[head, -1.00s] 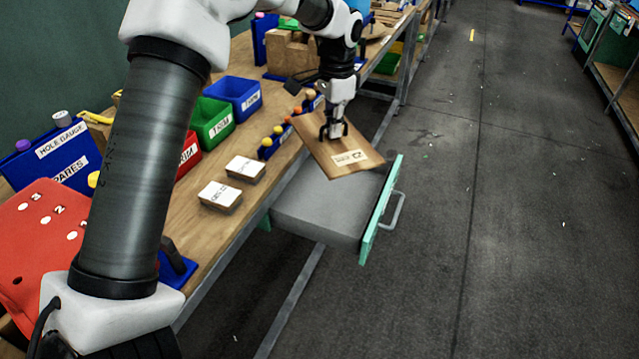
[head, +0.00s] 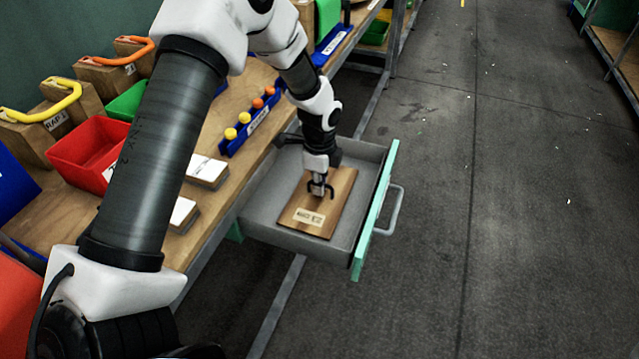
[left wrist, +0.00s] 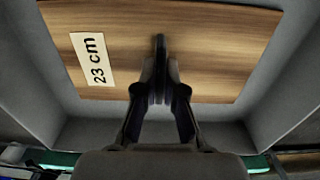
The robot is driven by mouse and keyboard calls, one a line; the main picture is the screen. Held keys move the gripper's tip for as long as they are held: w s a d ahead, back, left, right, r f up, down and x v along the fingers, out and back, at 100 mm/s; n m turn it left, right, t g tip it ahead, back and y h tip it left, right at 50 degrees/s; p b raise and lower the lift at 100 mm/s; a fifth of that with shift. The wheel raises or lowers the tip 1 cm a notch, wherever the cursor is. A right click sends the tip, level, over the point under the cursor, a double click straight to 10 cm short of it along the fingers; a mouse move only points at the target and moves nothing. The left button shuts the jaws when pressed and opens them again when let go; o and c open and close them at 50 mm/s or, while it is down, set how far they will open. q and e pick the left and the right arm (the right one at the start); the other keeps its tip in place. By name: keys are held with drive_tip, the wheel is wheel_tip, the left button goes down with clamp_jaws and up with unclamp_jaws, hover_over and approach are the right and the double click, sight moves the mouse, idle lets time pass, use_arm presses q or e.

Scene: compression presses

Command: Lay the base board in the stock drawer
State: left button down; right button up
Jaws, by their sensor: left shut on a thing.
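The base board (head: 335,193) is a flat brown wooden plate with a white label. In the head view it is inside the grey open stock drawer (head: 263,208), within its walls. My left gripper (head: 318,192) points down at the board and is shut on it. In the left wrist view the board (left wrist: 215,60) fills the middle, its label reading "23 cm", with the drawer walls around it. The fingers of my left gripper (left wrist: 160,75) meet over the board there. I cannot tell whether the board touches the drawer floor. My right gripper is not in view.
The drawer's green front (head: 375,210) with its handle stands out over the open floor. The wooden bench (head: 225,180) beside it holds a blue rack (head: 250,130) with yellow and orange knobs, a red bin (head: 90,150) and labelled blocks. The floor to the right is clear.

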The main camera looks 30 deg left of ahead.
use_arm(q)
drive_tip(key=shift+r, duration=0.15)
drive_tip(key=c, duration=1.3)
unclamp_jaws()
wheel_tip(320, 180, up, 12)
drive_tip(key=shift+p, duration=0.4)
